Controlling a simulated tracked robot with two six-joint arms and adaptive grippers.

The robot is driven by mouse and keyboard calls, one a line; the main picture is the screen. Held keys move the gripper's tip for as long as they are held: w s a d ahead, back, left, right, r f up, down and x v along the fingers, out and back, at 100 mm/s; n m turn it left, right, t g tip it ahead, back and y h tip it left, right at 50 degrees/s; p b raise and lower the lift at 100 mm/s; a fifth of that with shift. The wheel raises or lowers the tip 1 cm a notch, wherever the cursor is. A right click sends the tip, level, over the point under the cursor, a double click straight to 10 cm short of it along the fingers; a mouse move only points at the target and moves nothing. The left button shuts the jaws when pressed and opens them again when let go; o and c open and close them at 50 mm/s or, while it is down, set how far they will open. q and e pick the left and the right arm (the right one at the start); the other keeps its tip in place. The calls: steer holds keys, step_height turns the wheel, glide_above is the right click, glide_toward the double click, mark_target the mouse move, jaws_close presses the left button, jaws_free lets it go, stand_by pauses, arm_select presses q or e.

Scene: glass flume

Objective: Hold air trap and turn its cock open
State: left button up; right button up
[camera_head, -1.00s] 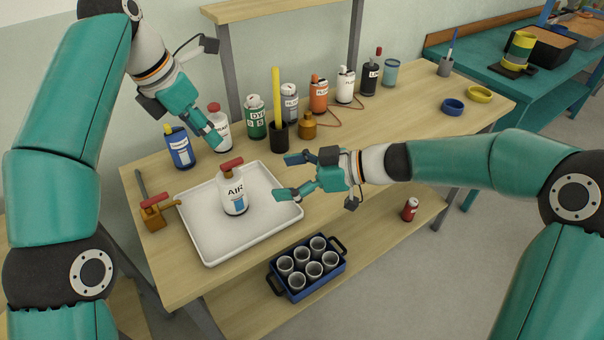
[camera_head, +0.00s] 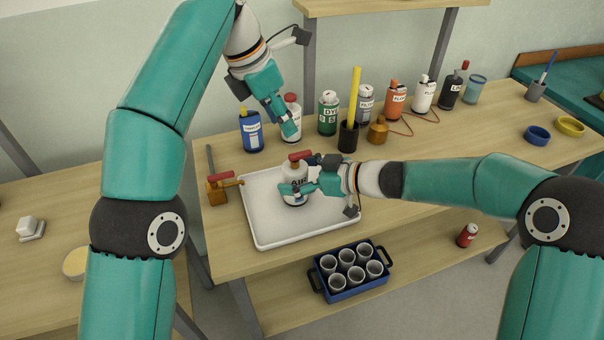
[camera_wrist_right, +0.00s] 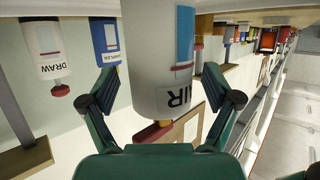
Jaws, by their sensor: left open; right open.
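The air trap (camera_head: 292,171) is a white bottle labelled AIR, upright in the white tray (camera_head: 262,230). Its red cock (camera_head: 301,155) is on top. My right gripper (camera_head: 297,180) is open at the air trap, partly hiding it. In the right wrist view the bottle (camera_wrist_right: 165,50) stands between the two spread fingers, with gaps visible on both sides; its red cock (camera_wrist_right: 152,133) shows near the palm. My left gripper (camera_head: 286,126) is open above and behind the tray, in front of a white red-capped bottle (camera_head: 291,104) that it partly covers.
A blue bottle (camera_head: 250,131), green bottle (camera_head: 328,113) and black cup with a yellow rod (camera_head: 348,137) stand behind the tray. A brass valve with red handle (camera_head: 222,187) is left of it. The bench's right part holds blue and yellow rings.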

arm_select(q)
steer(key=shift+c, duration=0.2)
arm_select(e)
steer(key=c, duration=1.4)
steer(key=shift+o, duration=0.2)
arm_select(q)
steer(key=m+t+h, duration=0.2)
steer(key=t+h, duration=0.1)
steer(key=h, duration=1.1)
glide_toward(301, 152)
steer(key=x, duration=1)
steer(key=shift+f, duration=0.15)
